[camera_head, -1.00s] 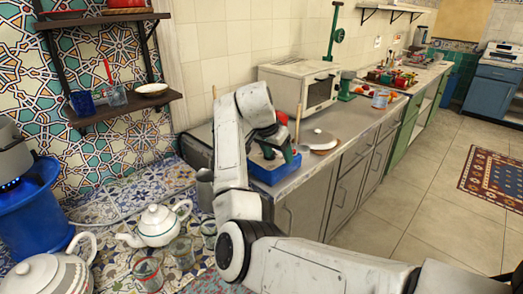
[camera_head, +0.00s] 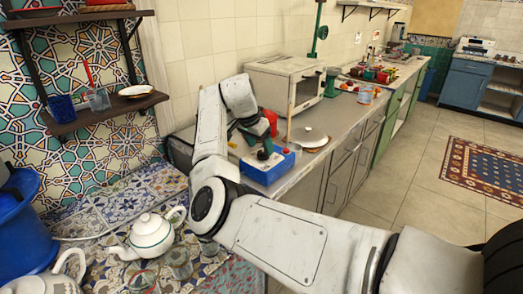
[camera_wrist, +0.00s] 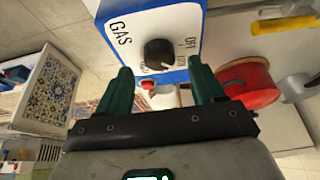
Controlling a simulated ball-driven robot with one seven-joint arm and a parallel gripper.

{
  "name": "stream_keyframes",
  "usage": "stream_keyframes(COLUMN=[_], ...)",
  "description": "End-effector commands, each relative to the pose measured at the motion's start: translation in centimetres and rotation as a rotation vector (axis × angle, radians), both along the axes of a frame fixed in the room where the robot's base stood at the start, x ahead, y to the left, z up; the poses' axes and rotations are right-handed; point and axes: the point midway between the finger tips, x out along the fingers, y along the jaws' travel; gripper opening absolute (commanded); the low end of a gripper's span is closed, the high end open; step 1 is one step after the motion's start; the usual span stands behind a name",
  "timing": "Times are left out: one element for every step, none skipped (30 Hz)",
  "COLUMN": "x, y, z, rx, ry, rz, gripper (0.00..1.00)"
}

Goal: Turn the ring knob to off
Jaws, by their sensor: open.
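A blue box (camera_head: 268,168) with a white face stands on the grey counter. In the wrist view its white face (camera_wrist: 170,22) reads GAS and OFF, with other small lettering partly hidden, and carries a round black knob (camera_wrist: 158,53). The knob's exact setting is hard to read. My gripper (camera_wrist: 163,76) is open, its two dark green fingers apart and empty. The knob shows between and just beyond the fingertips, and I see no clear contact. In the head view my gripper (camera_head: 262,148) is over the blue box.
A white teapot (camera_head: 152,232) and glasses (camera_head: 178,262) are on the tiled surface at the left. A white oven (camera_head: 290,85) stands behind the box. A plate (camera_head: 312,137) lies to its right.

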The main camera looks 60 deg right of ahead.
Motion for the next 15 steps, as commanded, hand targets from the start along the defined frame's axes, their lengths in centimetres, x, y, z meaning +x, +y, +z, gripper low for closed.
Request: stream_keyframes(x=[-0.1, -0.1, -0.1, -0.2, -0.2, -0.2, -0.2, -0.2, -0.2, -0.3, -0.3, -0.3, -0.3, -0.3, -0.3], y=[-0.2, -0.4, -0.6, -0.7, -0.8, -0.9, -1.0, -1.0, -1.1, -1.1, -1.1, -1.1, -1.1, -1.1, -1.1], z=[-0.8, -1.1, -1.5, -1.8, -2.0, -2.3, -2.5, -2.6, -2.7, -2.8, -2.8, -2.9, -2.9, -2.9, -2.9], rx=[0.002, 0.002, 0.001, 0.001, 0.001, 0.001, 0.001, 0.001, 0.001, 0.001, 0.001, 0.001, 0.001, 0.000, 0.000], ry=[0.002, 0.002, 0.001, 0.001, 0.001, 0.001, 0.001, 0.000, 0.000, 0.000, 0.000, 0.000, 0.000, 0.000, 0.000], rz=[0.000, 0.000, 0.001, 0.001, 0.001, 0.002, 0.002, 0.001, 0.001, 0.001, 0.001, 0.001, 0.001, 0.000, 0.001], gripper=[0.67, 0.67, 0.67, 0.67, 0.67, 0.67, 0.67, 0.67, 0.67, 0.67, 0.67, 0.67, 0.67, 0.67, 0.67])
